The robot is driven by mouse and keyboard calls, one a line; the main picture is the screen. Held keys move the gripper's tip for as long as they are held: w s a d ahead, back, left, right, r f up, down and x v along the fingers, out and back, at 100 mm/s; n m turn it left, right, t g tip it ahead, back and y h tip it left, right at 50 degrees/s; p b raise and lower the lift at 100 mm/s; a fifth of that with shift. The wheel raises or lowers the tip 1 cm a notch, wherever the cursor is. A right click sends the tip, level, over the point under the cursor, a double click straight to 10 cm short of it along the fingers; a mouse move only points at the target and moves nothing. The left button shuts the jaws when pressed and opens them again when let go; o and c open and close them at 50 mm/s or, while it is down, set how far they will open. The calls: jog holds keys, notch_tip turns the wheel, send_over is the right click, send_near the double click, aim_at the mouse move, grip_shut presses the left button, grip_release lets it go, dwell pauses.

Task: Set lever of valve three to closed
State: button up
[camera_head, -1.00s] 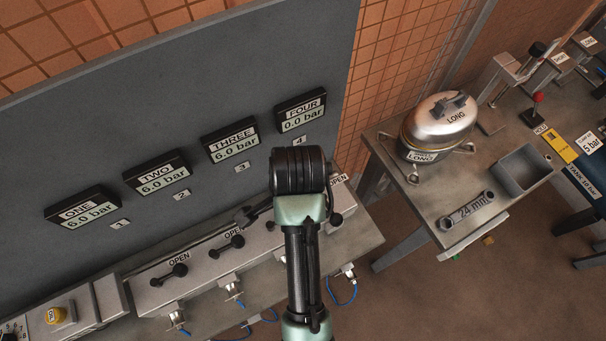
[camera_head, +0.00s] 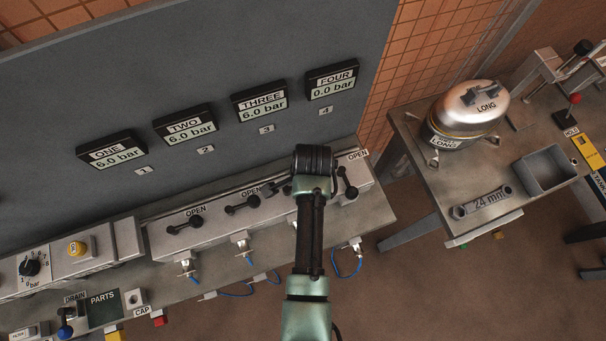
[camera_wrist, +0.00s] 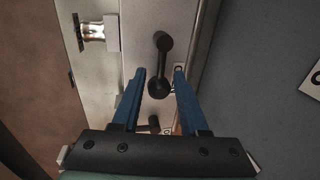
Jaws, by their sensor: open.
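The valve three gauge (camera_head: 260,102) reads 6.0 bar. In the head view my arm hides most of the valve three lever. In the wrist view a black lever (camera_wrist: 162,58), apparently that one, runs along the valve box, its lower end between my blue fingers. My gripper (camera_wrist: 159,76) is open around that end; contact cannot be told.
The valve one lever (camera_head: 185,222) lies lengthwise near an OPEN label. Gauges one (camera_head: 112,151) and two (camera_head: 185,125) read 6.0 bar; gauge four (camera_head: 332,79) reads 0.0 bar. The grey panel rises behind the box. Blue hoses (camera_head: 347,265) hang in front.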

grip_shut()
jog(key=shift+d, duration=0.15)
dwell(1.4)
